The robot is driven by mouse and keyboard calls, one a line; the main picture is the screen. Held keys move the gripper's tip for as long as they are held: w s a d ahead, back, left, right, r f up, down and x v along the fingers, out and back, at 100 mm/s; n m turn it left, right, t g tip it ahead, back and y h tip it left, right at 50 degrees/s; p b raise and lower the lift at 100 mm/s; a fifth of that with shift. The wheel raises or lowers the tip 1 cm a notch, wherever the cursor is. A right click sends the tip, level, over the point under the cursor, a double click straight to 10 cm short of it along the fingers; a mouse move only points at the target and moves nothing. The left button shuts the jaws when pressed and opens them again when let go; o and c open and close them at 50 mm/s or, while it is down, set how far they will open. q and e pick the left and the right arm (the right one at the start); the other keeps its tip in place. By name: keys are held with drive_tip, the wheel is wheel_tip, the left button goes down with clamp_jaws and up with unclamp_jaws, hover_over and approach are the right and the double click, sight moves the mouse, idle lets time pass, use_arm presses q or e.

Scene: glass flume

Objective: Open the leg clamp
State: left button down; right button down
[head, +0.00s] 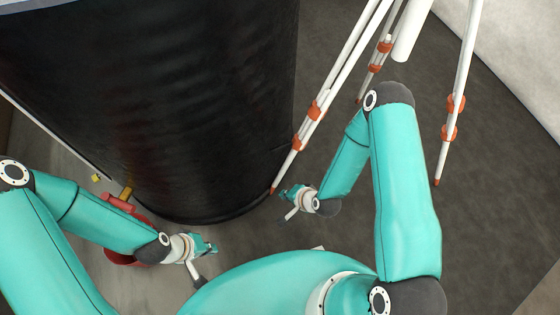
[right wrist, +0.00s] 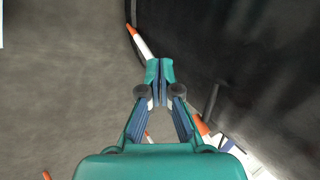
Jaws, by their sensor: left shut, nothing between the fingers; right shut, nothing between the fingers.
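A tripod with white legs stands right of the black tank. Its left leg (head: 342,72) bears orange leg clamps, an upper one (head: 313,110) and a lower one (head: 297,143), and ends in an orange tip (head: 273,190). The right leg also has an upper clamp (head: 456,103) and a lower one (head: 449,132). My right gripper (head: 286,194) is shut and empty, close to the left leg's tip. In the right wrist view, its closed fingers (right wrist: 159,70) overlap a white leg (right wrist: 143,46); contact is unclear. My left gripper (head: 211,246) is shut and empty.
The large black tank (head: 190,100) fills the upper left, close to the left leg. A red fitting (head: 118,204) with a brass pipe sits beside my left forearm. The back leg has orange clamps (head: 384,46). Dark floor (head: 480,225) is open at the right.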

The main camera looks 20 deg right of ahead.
sight(281, 147)
drive_tip(key=w+d+f+m+t+h+b, duration=0.25)
drive_tip(key=m+t, duration=0.25)
drive_tip(key=m, duration=0.6)
drive_tip(key=w+d+f+m+t+h+b, duration=0.1)
drive_tip(key=f+m+t+h+b, duration=0.2)
drive_tip(key=m+t, duration=0.5)
drive_tip(key=w+r+m+g+y+b, duration=0.1)
drive_tip(key=w+r+m+g+b, duration=0.1)
drive_tip(key=w+b, duration=0.4)
drive_tip(key=shift+w+a+r, duration=0.15)
drive_tip(key=shift+w+a, duration=0.1)
drive_tip(key=shift+w, duration=2.45)
drive_tip(key=shift+y, duration=0.25)
